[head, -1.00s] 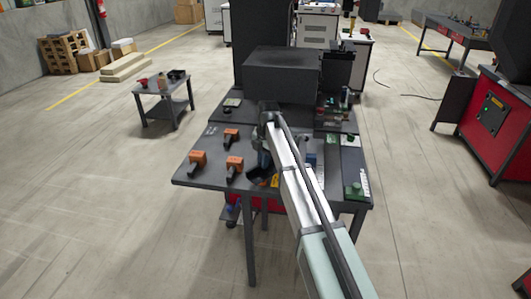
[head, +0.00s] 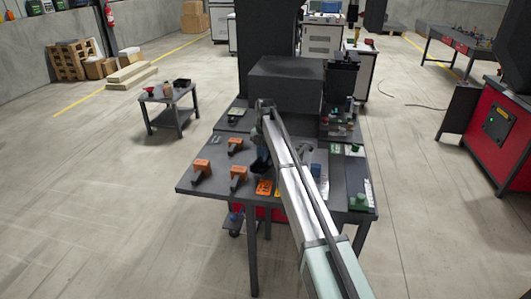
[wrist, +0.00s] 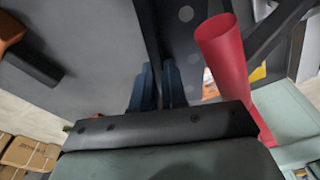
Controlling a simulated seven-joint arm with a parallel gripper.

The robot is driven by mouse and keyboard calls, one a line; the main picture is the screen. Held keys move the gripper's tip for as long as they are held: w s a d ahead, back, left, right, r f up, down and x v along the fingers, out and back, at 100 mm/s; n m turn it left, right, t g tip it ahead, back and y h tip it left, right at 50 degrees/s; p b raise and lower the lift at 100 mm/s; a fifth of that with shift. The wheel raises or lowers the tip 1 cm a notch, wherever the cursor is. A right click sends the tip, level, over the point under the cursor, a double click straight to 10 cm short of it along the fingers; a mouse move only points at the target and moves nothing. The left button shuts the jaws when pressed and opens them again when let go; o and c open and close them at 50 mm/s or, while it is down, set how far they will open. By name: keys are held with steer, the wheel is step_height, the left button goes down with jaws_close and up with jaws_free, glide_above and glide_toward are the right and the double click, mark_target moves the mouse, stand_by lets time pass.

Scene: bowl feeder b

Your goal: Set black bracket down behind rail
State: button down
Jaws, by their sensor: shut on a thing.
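My gripper (wrist: 158,88) has two blue fingers, close together, in the wrist view. In the head view my gripper (head: 262,150) is over the middle of the dark table, partly hidden by my arm. A black piece, apparently the black bracket (head: 260,165), shows at the fingers, and the gripper is shut on it. Its full shape is hidden. In the wrist view a dark strip with pale round spots (wrist: 186,14) runs beyond the fingers; I cannot tell whether it is the rail or part of the bracket. Contact between bracket and table cannot be told.
Several orange-and-black parts (head: 202,171) stand on the table's left side. A dark box-shaped machine (head: 285,82) stands at the back. Green-topped items (head: 361,201) are at the right edge.

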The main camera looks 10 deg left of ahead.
steer(key=w, duration=0.7)
steer(key=shift+w+f, duration=0.15)
steer(key=shift+f, duration=1.6)
steer(key=c, duration=1.2)
jaws_free()
steer(key=shift+f, duration=0.15)
steer(key=shift+o, duration=0.2)
step_height(320, 180, up, 12)
steer(key=w, duration=0.1)
steer(key=shift+w+d, duration=0.15)
steer(key=shift+d, duration=0.15)
